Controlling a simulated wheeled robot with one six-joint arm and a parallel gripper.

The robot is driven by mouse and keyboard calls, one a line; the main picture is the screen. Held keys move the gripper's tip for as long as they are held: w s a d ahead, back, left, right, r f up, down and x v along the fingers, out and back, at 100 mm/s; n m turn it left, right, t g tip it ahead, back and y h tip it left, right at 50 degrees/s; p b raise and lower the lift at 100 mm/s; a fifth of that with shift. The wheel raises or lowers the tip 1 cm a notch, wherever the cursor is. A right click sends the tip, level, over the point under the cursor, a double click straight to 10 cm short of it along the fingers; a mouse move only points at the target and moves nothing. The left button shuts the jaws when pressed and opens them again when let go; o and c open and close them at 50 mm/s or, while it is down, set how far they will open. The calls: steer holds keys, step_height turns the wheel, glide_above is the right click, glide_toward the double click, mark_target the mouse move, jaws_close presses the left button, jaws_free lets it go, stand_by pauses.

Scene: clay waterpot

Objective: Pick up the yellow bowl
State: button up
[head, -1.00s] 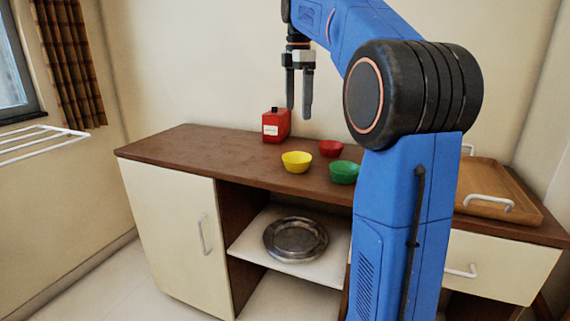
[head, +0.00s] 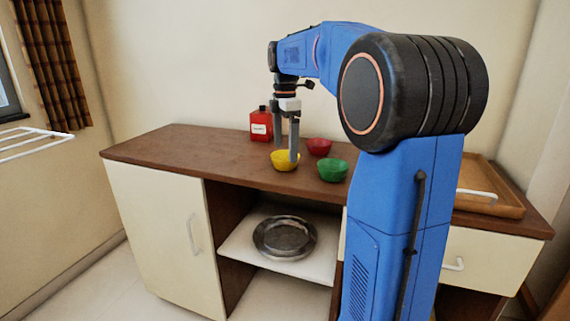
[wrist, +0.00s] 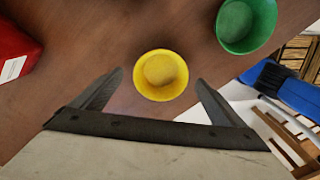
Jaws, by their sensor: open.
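The yellow bowl (head: 284,162) stands upright on the brown wooden counter in the head view, partly covered by my gripper's fingers. In the wrist view the yellow bowl (wrist: 160,75) is seen from above and looks empty. My gripper (head: 285,157) points down over the bowl, its fingers spread. In the wrist view my gripper (wrist: 160,82) is open, with one fingertip to each side of the bowl's near part. Nothing is held. I cannot tell whether the fingertips touch the bowl.
A green bowl (head: 332,170) stands right of the yellow one, and a red bowl (head: 319,146) behind. A red canister (head: 261,125) stands behind to the left. A metal plate (head: 285,238) lies on the shelf below. A wooden tray (head: 488,205) is at the right.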

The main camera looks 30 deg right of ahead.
mark_target(285, 155)
steer(key=shift+s+f, duration=0.1)
steer(key=shift+f, duration=1.9)
steer(key=c, duration=1.1)
steer(key=shift+r, duration=0.1)
step_height(285, 155, up, 10)
